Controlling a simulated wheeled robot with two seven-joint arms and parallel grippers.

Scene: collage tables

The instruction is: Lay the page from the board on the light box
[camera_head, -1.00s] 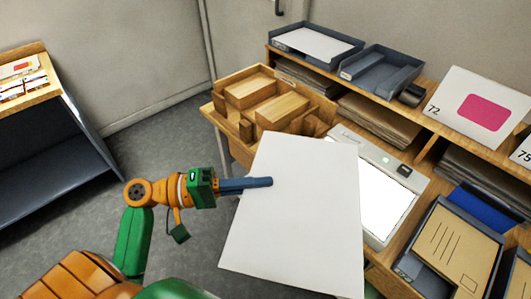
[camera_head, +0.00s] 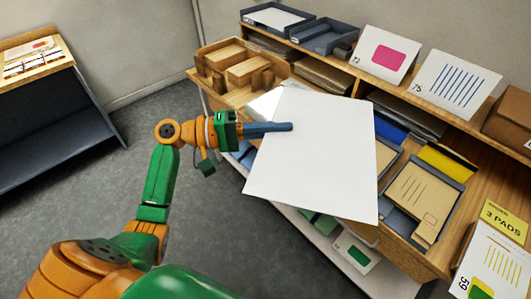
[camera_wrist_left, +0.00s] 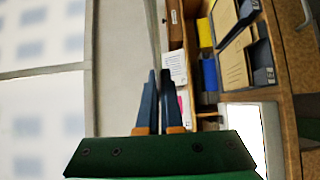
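The page (camera_head: 325,160), a large blank white sheet, hangs tilted in front of the right-hand table in the head view. My left gripper (camera_head: 285,127) overlaps its left part, with the blue fingers shut on it. In the left wrist view the fingers (camera_wrist_left: 158,95) are close together. The light box (camera_head: 264,104) is mostly hidden behind the page in the head view, with only a pale corner showing. Its bright white surface (camera_wrist_left: 248,122) shows at the lower right in the wrist view. The board cannot be made out. My right gripper is not in view.
A tray of wooden blocks (camera_head: 240,68) stands at the table's left end, and a tray with a brown envelope (camera_head: 420,195) lies right of the page. Picture cards (camera_head: 386,52) stand on the raised shelf behind. Another table (camera_head: 45,70) stands far left, with open floor between.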

